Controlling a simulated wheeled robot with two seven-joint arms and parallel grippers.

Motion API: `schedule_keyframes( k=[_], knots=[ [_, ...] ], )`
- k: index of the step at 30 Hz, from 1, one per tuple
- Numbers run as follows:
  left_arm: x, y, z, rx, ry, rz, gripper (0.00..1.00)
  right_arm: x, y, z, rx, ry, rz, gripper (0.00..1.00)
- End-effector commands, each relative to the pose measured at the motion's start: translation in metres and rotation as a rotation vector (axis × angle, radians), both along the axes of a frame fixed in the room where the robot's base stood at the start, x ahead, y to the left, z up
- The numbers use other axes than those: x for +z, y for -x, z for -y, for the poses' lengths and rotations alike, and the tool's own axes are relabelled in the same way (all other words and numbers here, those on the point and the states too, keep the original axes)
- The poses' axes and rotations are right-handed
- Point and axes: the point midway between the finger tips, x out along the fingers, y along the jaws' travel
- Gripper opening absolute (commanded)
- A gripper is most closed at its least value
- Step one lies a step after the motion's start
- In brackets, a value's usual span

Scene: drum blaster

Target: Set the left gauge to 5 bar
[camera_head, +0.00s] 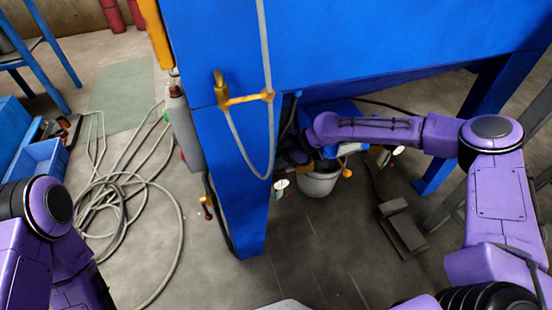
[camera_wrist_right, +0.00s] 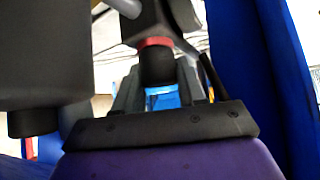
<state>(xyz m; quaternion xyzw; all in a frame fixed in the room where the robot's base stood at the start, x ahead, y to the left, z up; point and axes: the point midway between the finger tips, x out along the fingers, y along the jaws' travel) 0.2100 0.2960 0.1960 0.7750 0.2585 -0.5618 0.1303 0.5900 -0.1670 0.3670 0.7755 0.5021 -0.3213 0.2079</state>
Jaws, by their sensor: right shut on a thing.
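A small white gauge-like dial (camera_head: 280,187) hangs at the left under the blue machine, beside its leg. Another small white dial (camera_head: 397,150) shows further right. Both are too small to read. My right arm reaches in from the right under the machine, and its gripper lies in shadow beside the leg. In the right wrist view, my right gripper (camera_wrist_right: 160,88) is shut on a black knob (camera_wrist_right: 157,64) with a red ring above it. The fingers are on either side of the knob. My left arm shows at the lower left, but its gripper is out of view.
The blue machine leg (camera_head: 240,185) stands close to the left of my right gripper. A grey bucket (camera_head: 318,184) is below my right forearm. A foot pedal (camera_head: 402,228) is on the floor, and a coiled hose (camera_head: 125,195) lies at left.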

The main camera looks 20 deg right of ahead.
Motion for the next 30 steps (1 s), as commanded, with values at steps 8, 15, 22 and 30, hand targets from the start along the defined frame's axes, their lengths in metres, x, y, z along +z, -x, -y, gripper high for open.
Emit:
schedule_keyframes(
  k=[8,15,22,30],
  knots=[
    [0.000,0.000,0.000,0.000,0.000,0.000,0.43,-0.001,0.001,0.000,0.001,0.001,-0.001,0.10],
    [0.000,0.000,0.000,0.000,0.000,0.000,0.43,-0.001,0.001,0.000,0.001,0.001,-0.001,0.63],
    [0.000,0.000,0.000,0.000,0.000,0.000,0.43,0.000,0.000,0.000,0.001,0.001,0.000,0.63],
    [0.024,-0.004,-0.002,0.026,-0.015,0.039,0.43,0.035,0.011,0.026,-0.002,-0.001,0.001,0.63]
  ],
)
